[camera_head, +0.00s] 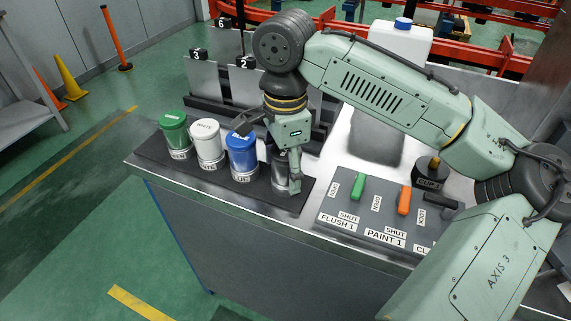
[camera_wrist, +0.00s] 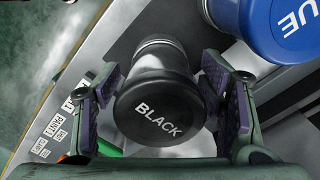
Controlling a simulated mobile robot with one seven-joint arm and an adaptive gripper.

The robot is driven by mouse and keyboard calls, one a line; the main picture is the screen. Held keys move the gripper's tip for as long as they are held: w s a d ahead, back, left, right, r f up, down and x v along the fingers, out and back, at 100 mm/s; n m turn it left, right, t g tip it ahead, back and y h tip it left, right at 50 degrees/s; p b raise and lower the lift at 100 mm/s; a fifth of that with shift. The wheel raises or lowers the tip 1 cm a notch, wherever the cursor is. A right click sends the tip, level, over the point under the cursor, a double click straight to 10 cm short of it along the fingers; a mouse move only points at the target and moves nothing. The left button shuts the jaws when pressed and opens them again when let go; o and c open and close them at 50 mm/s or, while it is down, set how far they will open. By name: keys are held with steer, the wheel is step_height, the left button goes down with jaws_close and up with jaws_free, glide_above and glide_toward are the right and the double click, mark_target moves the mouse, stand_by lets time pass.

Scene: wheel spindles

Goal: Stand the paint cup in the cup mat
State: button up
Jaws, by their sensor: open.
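The black paint cup (camera_wrist: 160,112), with BLACK on its lid, sits between the spread fingers of my gripper (camera_wrist: 168,98) in the wrist view. The fingers stand on either side of it; a small gap shows on the right, and contact on the left I cannot tell. In the head view my gripper (camera_head: 291,182) points down at the right end of the dark cup mat (camera_head: 305,202) and hides most of the black cup (camera_head: 279,170). Green (camera_head: 174,132), white (camera_head: 206,142) and blue (camera_head: 242,155) cups stand upright in a row on the mat.
A grey control panel (camera_head: 345,186) with a green lever (camera_head: 358,187) and an orange lever (camera_head: 403,200) lies right of the mat. Numbered plates (camera_head: 203,82) stand in a dark rack behind the cups. A white jug (camera_head: 398,42) stands behind my arm.

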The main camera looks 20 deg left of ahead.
step_height(320, 180, up, 12)
steer(key=shift+r+b, duration=0.2)
steer(key=shift+b, duration=0.25)
